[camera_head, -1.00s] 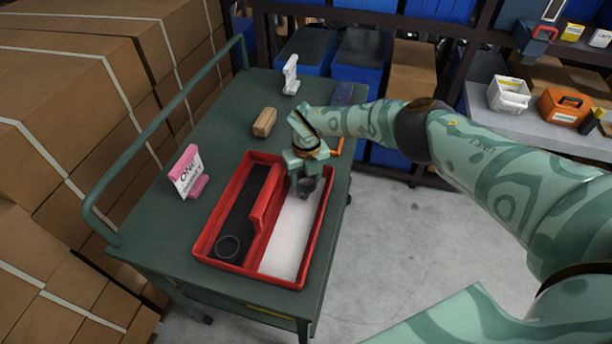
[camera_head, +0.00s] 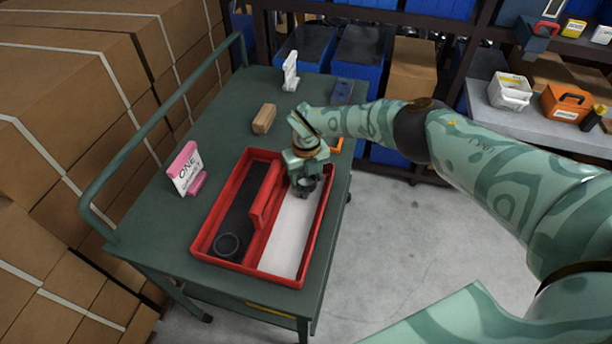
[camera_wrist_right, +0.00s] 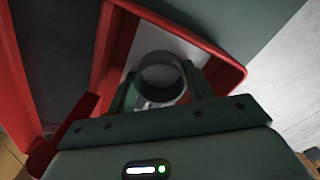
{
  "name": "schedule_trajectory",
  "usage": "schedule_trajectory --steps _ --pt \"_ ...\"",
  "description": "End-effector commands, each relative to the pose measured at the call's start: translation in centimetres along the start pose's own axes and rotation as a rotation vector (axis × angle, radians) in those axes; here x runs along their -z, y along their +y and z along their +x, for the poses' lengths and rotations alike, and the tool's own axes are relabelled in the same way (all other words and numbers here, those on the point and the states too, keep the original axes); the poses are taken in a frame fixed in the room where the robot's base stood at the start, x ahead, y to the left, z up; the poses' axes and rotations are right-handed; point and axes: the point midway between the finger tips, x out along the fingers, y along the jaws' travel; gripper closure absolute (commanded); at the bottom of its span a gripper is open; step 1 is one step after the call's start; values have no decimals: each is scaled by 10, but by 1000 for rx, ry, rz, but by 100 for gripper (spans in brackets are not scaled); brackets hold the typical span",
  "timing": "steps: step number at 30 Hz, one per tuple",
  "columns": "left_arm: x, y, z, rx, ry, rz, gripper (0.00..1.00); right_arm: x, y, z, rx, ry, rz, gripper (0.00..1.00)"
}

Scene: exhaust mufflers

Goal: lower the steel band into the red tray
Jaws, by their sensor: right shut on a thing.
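The red tray (camera_head: 318,232) lies on the green cart, split by a red divider into a dark-floored left compartment and a white-floored right one. My right gripper (camera_head: 305,189) is over the far end of the white compartment, pointing down. It is shut on the steel band (camera_head: 307,182), a short grey ring. In the right wrist view the band (camera_wrist_right: 162,70) sits between the two fingers of the gripper (camera_wrist_right: 160,90), above the white floor and inside the tray's walls. I cannot tell whether it touches the floor. My left gripper is not in view.
A black ring (camera_head: 227,246) lies in the near end of the dark compartment. A pink-and-white sign (camera_head: 186,172), a tan block (camera_head: 264,119) and a white object (camera_head: 290,72) stand on the cart (camera_head: 215,140). A cart rail (camera_head: 150,140) runs along the left.

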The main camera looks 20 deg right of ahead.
Motion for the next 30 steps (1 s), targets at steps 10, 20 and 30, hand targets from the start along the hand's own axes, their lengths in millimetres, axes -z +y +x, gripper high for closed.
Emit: schedule_trajectory --steps 10,20,30 --pt "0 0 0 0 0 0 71 0 0 0 0 0 0 24" --pt "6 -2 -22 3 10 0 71 -2 -1 -51 0 -5 -1 24" --pt "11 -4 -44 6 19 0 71 -1 0 -136 0 -3 0 24"
